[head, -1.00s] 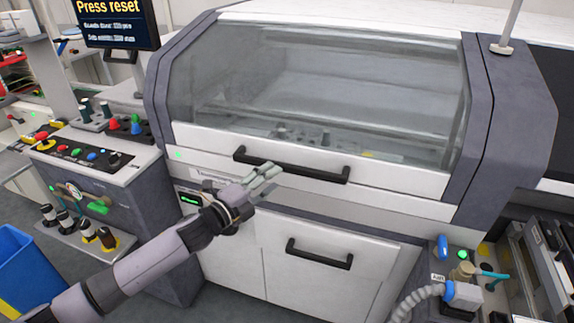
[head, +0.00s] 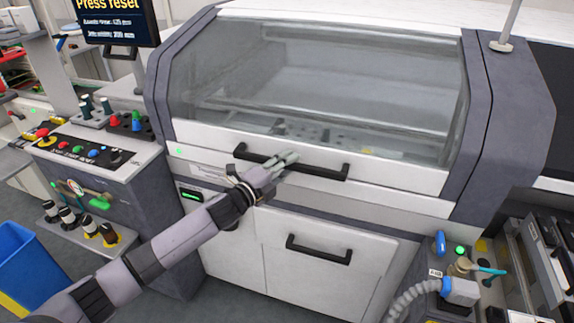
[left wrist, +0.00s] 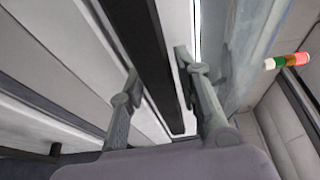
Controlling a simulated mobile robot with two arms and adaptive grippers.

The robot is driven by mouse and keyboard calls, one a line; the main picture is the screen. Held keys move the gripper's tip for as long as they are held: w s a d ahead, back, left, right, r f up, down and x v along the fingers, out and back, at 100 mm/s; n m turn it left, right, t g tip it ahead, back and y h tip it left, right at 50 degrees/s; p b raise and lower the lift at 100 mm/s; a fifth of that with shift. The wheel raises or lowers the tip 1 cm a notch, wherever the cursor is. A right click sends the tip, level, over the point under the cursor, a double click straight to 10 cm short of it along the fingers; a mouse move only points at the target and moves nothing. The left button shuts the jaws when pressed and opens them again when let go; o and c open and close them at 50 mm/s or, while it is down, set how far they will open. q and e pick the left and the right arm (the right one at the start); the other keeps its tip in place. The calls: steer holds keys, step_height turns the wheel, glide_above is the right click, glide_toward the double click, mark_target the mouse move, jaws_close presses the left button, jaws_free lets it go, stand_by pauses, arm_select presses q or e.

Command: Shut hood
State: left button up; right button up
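The hood (head: 320,80), a clear window in a white and grey frame, is down over the machine. Its lower white edge lies close to the cabinet front; I cannot tell whether it is fully latched. Its black bar handle (head: 315,168) runs across that edge. My left gripper (head: 286,158) is at the left half of the handle. In the left wrist view the handle (left wrist: 150,60) passes between the two spread fingers (left wrist: 158,75), with gaps visible beside it. The fingers look open, not clamped. My right gripper is not in view.
A lower cabinet door with a black handle (head: 319,250) is below. A control panel (head: 85,150) with buttons stands left, under a screen (head: 115,22) reading "Press reset". A blue bin (head: 25,265) is at lower left. A hose connector (head: 460,290) sits at lower right.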

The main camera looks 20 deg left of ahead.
arm_select(q)
jaws_close()
stand_by(0.4)
steer(key=s+r+p, duration=0.4)
steer(key=r+p, duration=0.3)
steer(key=p, duration=0.3)
steer(key=shift+r+g, duration=0.35)
steer(key=shift+g, duration=0.05)
steer(key=shift+a, duration=0.1)
steer(key=shift+o, duration=1.8)
jaws_free()
steer(key=shift+w+f, duration=0.1)
steer(key=shift+f, duration=0.05)
